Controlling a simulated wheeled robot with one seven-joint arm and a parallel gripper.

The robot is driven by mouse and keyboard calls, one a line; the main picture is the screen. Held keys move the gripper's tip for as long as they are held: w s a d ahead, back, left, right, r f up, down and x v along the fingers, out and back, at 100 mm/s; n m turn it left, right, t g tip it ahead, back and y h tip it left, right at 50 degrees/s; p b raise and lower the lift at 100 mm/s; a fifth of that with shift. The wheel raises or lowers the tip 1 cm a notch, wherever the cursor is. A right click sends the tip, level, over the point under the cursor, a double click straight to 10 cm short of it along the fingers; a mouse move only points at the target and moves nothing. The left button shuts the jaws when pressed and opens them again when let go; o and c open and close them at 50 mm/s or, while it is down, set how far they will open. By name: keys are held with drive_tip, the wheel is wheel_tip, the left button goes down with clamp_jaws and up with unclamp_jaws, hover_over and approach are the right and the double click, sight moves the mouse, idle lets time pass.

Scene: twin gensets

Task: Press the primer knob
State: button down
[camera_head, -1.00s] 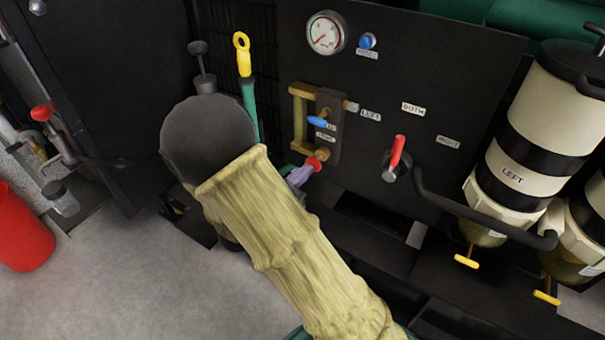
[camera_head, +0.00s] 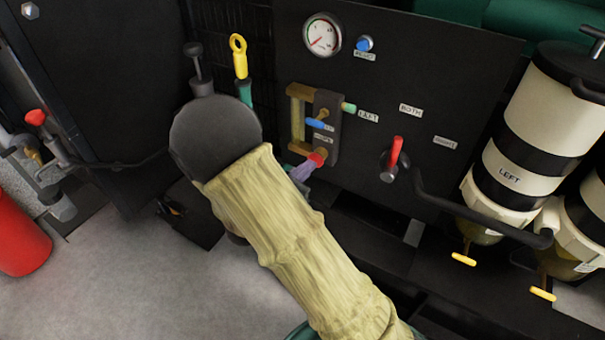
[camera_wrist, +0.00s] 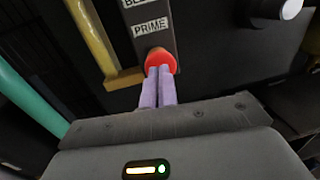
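The primer knob is a red round knob (camera_head: 317,158) at the lower end of a dark valve block (camera_head: 325,120). In the wrist view the red knob (camera_wrist: 160,60) sits just below the PRIME label (camera_wrist: 151,27). My gripper (camera_head: 304,171) has two thin purple fingers, side by side with almost no gap. Their tips (camera_wrist: 159,72) appear to touch the front of the red knob and hide its lower part. The knob sits close against the block. The grey forearm end and tan sleeve hide the area behind my gripper.
A red selector lever (camera_head: 396,152) and black hose (camera_head: 470,207) lie right. A yellow-ringed dipstick (camera_head: 238,55) stands left.

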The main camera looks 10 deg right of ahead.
drive_tip(key=shift+d+r, duration=0.1)
drive_tip(key=p+v, duration=0.2)
drive_tip(key=v, duration=1.2)
drive_tip(key=shift+p, duration=0.3)
idle(0.6)
